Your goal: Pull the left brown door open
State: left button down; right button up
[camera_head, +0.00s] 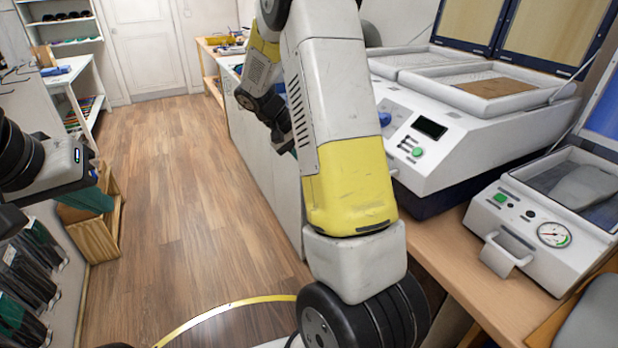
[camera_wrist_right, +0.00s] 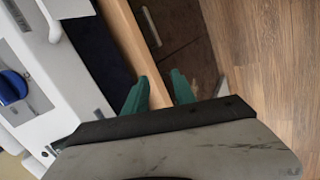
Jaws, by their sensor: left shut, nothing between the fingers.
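Dark brown door panels (camera_wrist_right: 190,42) show in the right wrist view below the light wooden bench edge (camera_wrist_right: 133,42). A pale metal handle (camera_wrist_right: 151,27) is on the panel nearest the bench. I cannot tell from this view which panel is the left door. My right gripper (camera_wrist_right: 160,78) has its two green fingers apart with nothing between them, near the bench edge and short of the handle. In the head view, my right gripper (camera_head: 287,147) is partly hidden behind its own arm. My left gripper (camera_head: 92,200) is shut and empty at the left, away from the doors.
A large white forming machine (camera_head: 450,150) and a smaller white press (camera_head: 540,245) with a gauge stand on the bench at the right. A wooden box (camera_head: 90,235) is on the floor at the left. The wooden floor (camera_head: 180,150) between is clear. Shelves stand at the back left.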

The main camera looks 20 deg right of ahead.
jog(key=w+d+f+n+t+h, duration=0.1)
jog(key=w+d+f+h, duration=0.2)
jog(key=f, duration=0.4)
jog(key=w+f+n+h, duration=0.1)
jog(key=w+f+h, duration=0.2)
jog(key=w+f, duration=0.3)
jog(key=w+d+f+t+h, duration=0.1)
jog(key=w+d+f+h, duration=0.15)
jog(key=f, duration=0.55)
jog(key=x, duration=0.6)
jog(key=shift+w+d, duration=0.15)
jog(key=shift+d, duration=0.25)
grip_shut()
jog(key=shift+n, duration=0.3)
